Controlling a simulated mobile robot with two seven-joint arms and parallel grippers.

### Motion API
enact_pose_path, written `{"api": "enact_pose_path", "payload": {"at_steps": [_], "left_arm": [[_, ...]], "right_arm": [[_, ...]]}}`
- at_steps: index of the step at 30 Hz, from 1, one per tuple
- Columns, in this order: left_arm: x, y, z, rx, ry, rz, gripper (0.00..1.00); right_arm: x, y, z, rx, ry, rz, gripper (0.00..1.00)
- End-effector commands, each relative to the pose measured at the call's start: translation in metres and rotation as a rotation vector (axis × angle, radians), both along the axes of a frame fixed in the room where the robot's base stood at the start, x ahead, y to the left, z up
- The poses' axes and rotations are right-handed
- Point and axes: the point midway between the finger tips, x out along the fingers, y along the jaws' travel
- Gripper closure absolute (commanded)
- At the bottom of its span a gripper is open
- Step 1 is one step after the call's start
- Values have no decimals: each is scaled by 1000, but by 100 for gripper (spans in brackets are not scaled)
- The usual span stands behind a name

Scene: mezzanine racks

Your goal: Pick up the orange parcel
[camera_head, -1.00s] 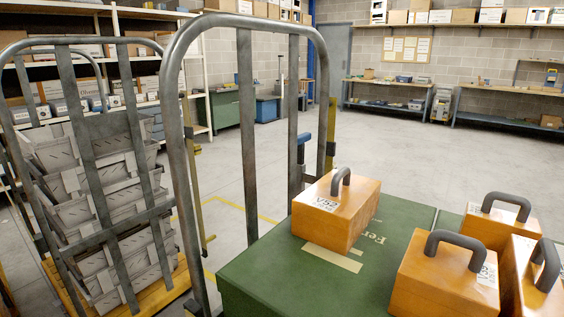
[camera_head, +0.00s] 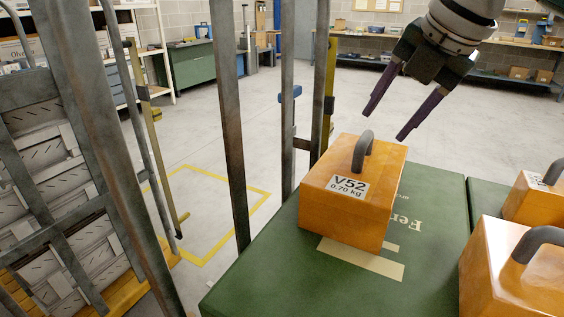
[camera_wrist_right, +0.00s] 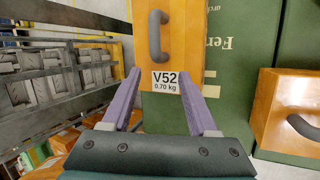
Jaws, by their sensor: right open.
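An orange parcel (camera_head: 350,198) with a dark grey handle and a label reading V52, 0.70 kg stands upright on a green box (camera_head: 292,262). In the right wrist view the parcel (camera_wrist_right: 188,40) is at the top middle, its label facing the camera. My right gripper (camera_head: 384,126) is open and empty, above and behind the parcel in the head view, its purple fingers pointing down-left. In the right wrist view the open fingers (camera_wrist_right: 164,88) point toward the labelled end, and I see no contact. My left gripper is not in view.
More orange parcels with handles stand at the right (camera_head: 505,265) and far right (camera_head: 534,196). A grey metal cage frame (camera_head: 228,125) rises left of the green box. Grey crates (camera_head: 60,190) are further left. Open floor lies behind.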

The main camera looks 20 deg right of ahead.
Motion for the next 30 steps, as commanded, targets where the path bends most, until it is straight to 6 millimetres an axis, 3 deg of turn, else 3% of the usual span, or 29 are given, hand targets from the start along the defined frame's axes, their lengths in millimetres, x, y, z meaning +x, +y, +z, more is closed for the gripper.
{"api": "enact_pose_path", "payload": {"at_steps": [3, 6, 30], "left_arm": [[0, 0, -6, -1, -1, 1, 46], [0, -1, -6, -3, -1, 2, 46], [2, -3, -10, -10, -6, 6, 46]], "right_arm": [[11, -20, 20, -43, -29, 66, 40], [16, -24, 21, -52, -35, 93, 40], [60, -21, -59, -55, -37, 95, 40]]}}
